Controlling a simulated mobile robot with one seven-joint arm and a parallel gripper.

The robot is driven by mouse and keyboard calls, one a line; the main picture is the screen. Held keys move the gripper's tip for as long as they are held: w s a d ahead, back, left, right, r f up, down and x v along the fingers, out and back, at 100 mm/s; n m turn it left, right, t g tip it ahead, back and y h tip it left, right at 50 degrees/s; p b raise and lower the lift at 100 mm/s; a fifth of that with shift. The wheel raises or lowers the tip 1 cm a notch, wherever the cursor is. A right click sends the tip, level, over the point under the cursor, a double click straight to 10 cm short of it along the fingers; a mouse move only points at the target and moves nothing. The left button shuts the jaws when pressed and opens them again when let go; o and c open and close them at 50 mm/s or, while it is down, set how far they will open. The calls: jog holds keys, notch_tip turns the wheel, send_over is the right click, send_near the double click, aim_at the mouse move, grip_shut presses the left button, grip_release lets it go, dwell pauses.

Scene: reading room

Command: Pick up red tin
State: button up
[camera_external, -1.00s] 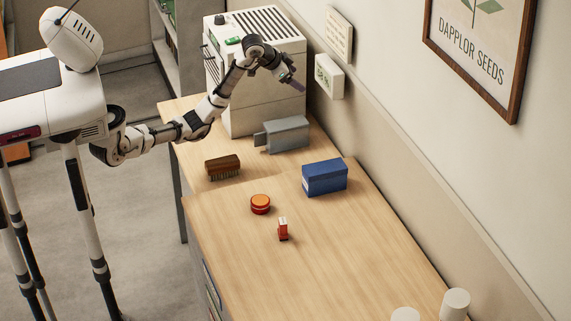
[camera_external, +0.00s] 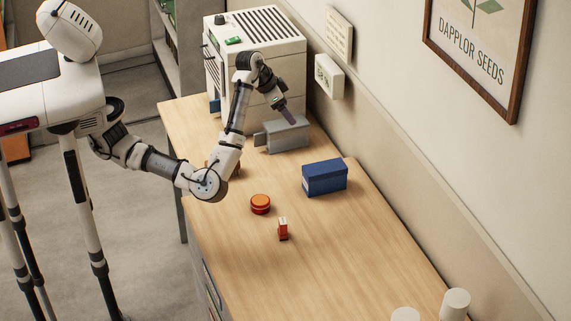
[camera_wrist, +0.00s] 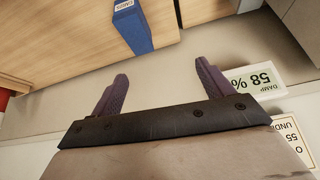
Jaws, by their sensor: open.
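The tin does not show in the wrist view.
My arm partly hides a brown brush.

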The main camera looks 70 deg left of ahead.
jog(key=s+d+f+m+g, duration=0.3)
jog(key=s+d+f+g, duration=0.3)
jog(key=s+d+f, duration=0.4)
jog(key=p, duration=0.1)
send_over(260, 200)
notch_tip(260, 200, down, 9)
jog(key=shift+a+r, duration=0.1)
jog(key=shift+f+p, duration=0.85)
jog(key=shift+f, duration=2.35)
jog(key=c, duration=1.1)
jog(key=shift+r, duration=0.15)
